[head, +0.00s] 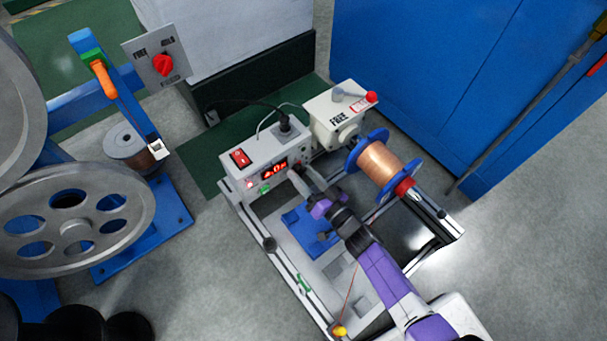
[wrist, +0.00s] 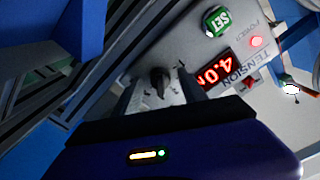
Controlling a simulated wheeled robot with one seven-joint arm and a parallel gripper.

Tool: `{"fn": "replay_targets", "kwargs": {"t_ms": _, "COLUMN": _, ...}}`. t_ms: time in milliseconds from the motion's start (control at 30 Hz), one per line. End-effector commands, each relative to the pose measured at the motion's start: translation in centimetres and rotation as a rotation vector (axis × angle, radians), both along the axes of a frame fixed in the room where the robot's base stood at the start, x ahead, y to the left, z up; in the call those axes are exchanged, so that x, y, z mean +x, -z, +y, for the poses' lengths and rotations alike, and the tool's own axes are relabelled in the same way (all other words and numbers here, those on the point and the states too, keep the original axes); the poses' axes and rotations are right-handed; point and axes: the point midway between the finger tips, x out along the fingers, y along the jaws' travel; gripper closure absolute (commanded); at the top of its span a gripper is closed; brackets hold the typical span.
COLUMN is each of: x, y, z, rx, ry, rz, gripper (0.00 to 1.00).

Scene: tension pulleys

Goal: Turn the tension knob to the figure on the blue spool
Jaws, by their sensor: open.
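The tension box (head: 262,160) is light grey, with a lit red display (head: 274,168). In the wrist view the tilted display (wrist: 215,75) reads about 4.0 beside the word TENSION. A black knob (wrist: 160,80) on the panel shows between the fingertips of my gripper (wrist: 160,90). The fingers are apart, one on each side of the knob; whether they touch it I cannot tell. In the head view my gripper (head: 301,176) reaches the front of the box and hides the knob. The blue spool (head: 378,163), wound with copper wire, is mounted at the right. No figure on it is readable.
A green SET button (wrist: 215,20) and red lamp (wrist: 256,41) are near the display. A red switch (head: 240,158) is on the box top. Another wire spool (head: 125,142) and large grey wheels (head: 75,222) stand at the left. A blue cabinet (head: 430,70) is behind.

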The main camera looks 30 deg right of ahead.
Motion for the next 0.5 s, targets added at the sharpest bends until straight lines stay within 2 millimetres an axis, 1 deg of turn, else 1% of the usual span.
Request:
{"fn": "replay_targets", "kwargs": {"t_ms": 133, "x": -1.6, "y": -0.1, "z": -0.3, "rx": -0.002, "ry": -0.001, "rz": 0.003, "gripper": 0.5}}
{"fn": "replay_targets", "kwargs": {"t_ms": 400, "x": -5.9, "y": -0.1, "z": -1.2, "rx": -0.001, "ry": 0.0, "rz": 0.004, "gripper": 0.5}}
{"fn": "replay_targets", "kwargs": {"t_ms": 500, "x": -6.9, "y": 0.0, "z": -1.4, "rx": -0.002, "ry": 0.001, "rz": 0.002, "gripper": 0.5}}
